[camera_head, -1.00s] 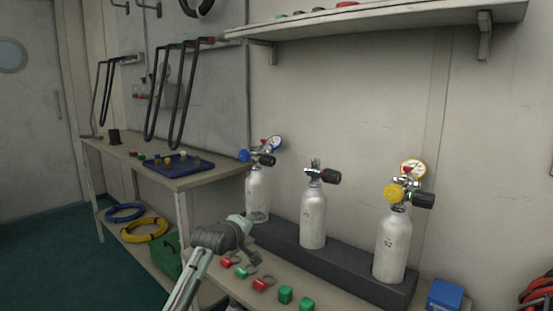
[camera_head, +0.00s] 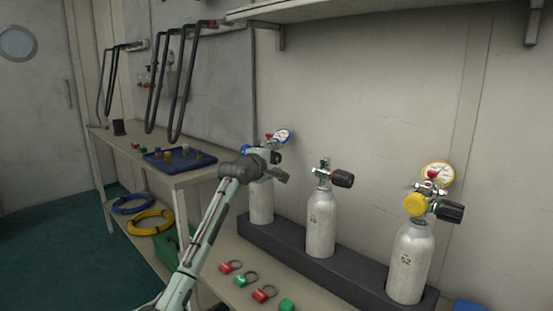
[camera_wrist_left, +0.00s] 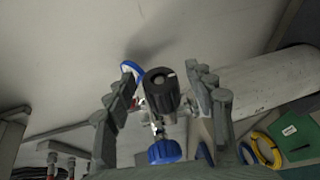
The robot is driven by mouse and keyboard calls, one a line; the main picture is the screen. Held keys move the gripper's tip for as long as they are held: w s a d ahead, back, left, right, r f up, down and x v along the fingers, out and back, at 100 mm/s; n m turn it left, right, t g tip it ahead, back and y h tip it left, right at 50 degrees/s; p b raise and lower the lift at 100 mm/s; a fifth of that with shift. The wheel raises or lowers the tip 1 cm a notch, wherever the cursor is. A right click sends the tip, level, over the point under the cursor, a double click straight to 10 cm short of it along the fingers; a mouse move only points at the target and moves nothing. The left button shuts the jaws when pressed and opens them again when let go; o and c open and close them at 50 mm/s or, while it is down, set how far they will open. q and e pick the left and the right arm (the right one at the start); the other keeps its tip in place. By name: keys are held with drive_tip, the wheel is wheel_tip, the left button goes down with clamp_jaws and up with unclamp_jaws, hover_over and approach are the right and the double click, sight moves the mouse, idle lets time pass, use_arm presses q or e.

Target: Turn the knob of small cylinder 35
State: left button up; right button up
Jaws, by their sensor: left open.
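Three pale cylinders stand in a dark rack. My left gripper (camera_head: 268,167) is at the valve of the left cylinder (camera_head: 261,203) and partly covers it. That cylinder's number is hidden. In the left wrist view my open left gripper (camera_wrist_left: 166,84) has its fingers on either side of a black knob (camera_wrist_left: 161,89), with gaps visible to both sides. A blue knob (camera_wrist_left: 164,151) and a blue-rimmed gauge (camera_wrist_left: 132,70) show beside it. The middle cylinder (camera_head: 321,225) has a number too small to read surely. The right cylinder (camera_head: 410,262) reads 52. My right gripper is not in view.
The rack (camera_head: 290,247) stands against the wall. Red and green fittings (camera_head: 240,281) lie on the bench in front. A side bench with a blue tray (camera_head: 167,167) is at the left. A shelf (camera_head: 300,10) hangs above. The space over the middle cylinder is clear.

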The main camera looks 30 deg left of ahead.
use_arm(q)
drive_tip(key=shift+w, duration=0.25)
drive_tip(key=shift+f, duration=0.1)
drive_tip(key=c, duration=1.2)
drive_tip(key=shift+o, duration=0.2)
drive_tip(key=m+g, duration=0.1)
drive_tip(key=g, duration=0.2)
drive_tip(key=shift+g, duration=0.4)
drive_tip(key=shift+m+g, duration=0.5)
drive_tip(key=shift+g, duration=0.8)
